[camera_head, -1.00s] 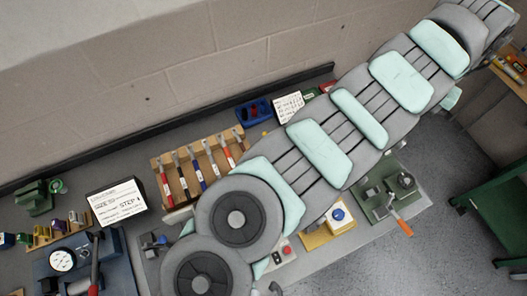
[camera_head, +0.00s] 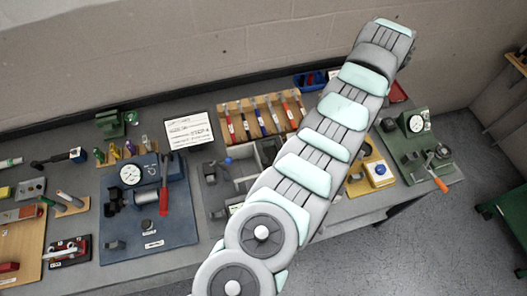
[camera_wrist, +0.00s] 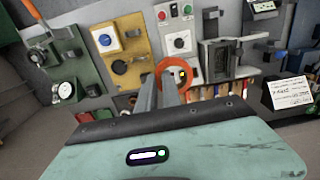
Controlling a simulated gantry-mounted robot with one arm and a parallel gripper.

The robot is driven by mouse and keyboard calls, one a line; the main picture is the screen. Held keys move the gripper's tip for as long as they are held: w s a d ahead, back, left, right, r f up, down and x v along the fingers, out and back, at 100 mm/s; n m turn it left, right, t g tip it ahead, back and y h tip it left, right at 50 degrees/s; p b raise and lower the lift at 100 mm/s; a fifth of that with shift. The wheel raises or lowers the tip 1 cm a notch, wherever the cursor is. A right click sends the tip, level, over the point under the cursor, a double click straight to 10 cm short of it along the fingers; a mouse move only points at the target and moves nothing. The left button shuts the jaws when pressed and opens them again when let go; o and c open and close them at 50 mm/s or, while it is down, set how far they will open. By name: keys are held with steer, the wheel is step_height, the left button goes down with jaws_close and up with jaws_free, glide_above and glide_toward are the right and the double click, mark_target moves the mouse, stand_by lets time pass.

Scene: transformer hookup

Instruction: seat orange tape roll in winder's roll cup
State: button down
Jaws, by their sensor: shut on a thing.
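The orange tape roll (camera_wrist: 187,67) is a ring in the middle of the wrist view. My gripper (camera_wrist: 160,88) is shut on it, with the roll at the fingertips above the bench. A green station with an orange-handled crank, which looks like the winder, is at the right end of the bench in the head view (camera_head: 420,158). It also shows at the left of the wrist view (camera_wrist: 88,84), apart from the roll. I cannot make out its roll cup clearly. My gripper and the roll are not visible in the head view.
A yellow station with a blue knob (camera_wrist: 126,47) lies between the roll and the green station. A grey fixture (camera_wrist: 222,55) and a white card (camera_wrist: 289,92) are on the right. A tool rack (camera_head: 262,135) stands at the back of the bench, behind my arm.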

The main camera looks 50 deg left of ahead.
steer(key=s+a+f+n, duration=0.7)
steer(key=s+a+f, duration=0.1)
steer(key=a, duration=0.5)
steer(key=n, duration=0.6)
glide_above(251, 167)
step_height(251, 167, down, 6)
step_height(251, 167, down, 17)
steer(key=b, duration=0.4)
steer(key=shift+d+f, duration=0.1)
steer(key=shift+f+b, duration=0.45)
steer(key=shift+f, duration=1)
steer(key=shift+f, duration=0.2)
steer(key=c, duration=1.8)
jaws_free()
steer(key=shift+r, duration=0.1)
